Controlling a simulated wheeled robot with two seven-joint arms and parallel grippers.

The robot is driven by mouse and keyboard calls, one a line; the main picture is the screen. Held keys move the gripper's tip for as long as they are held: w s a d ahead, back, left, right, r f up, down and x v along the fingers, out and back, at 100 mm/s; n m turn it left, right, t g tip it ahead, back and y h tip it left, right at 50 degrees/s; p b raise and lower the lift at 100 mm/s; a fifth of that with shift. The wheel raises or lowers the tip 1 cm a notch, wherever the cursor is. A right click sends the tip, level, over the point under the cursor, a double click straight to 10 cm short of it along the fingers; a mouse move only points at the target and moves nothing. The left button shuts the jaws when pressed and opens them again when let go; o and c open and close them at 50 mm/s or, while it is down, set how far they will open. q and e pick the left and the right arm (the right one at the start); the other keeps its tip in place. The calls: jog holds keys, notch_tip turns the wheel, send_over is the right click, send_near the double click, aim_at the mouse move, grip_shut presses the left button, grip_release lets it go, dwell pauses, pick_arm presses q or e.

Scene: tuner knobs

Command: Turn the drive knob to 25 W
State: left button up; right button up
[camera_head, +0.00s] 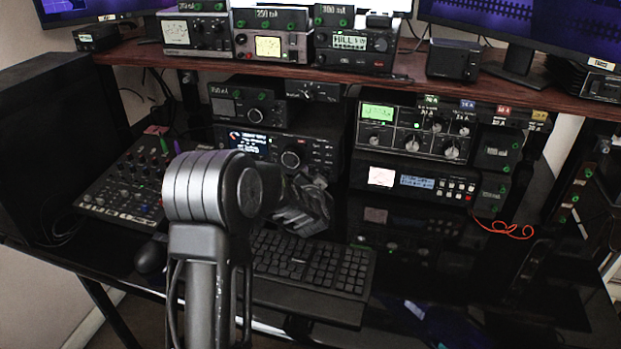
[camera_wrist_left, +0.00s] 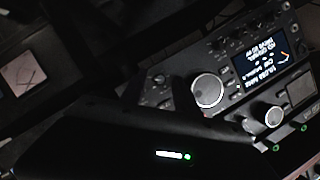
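The transceiver (camera_head: 318,155) has a lit blue-white display (camera_head: 250,142) and a large silver-rimmed knob (camera_head: 290,160) beside it. I cannot tell for sure which knob is the drive knob. In the left wrist view the display (camera_wrist_left: 268,62) appears turned over, its text too small to read surely, with the large knob (camera_wrist_left: 208,91) beside it. My left gripper (camera_head: 305,208) is dark and hangs in front of the transceiver, above the keyboard, apparently clear of the knob. Its fingers blend into the dark background, so their opening is unclear. My right gripper is not in view.
A smaller radio (camera_head: 245,105) sits on the transceiver. A tuner (camera_head: 395,138) and a lower unit (camera_head: 415,181) stand to the right. A mixer (camera_head: 125,188), mouse (camera_head: 150,258) and keyboard (camera_head: 315,263) occupy the desk. A wooden shelf (camera_head: 300,72) overhangs the radios.

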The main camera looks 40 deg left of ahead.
pick_arm(q)
jog(key=shift+c, duration=0.5)
grip_shut()
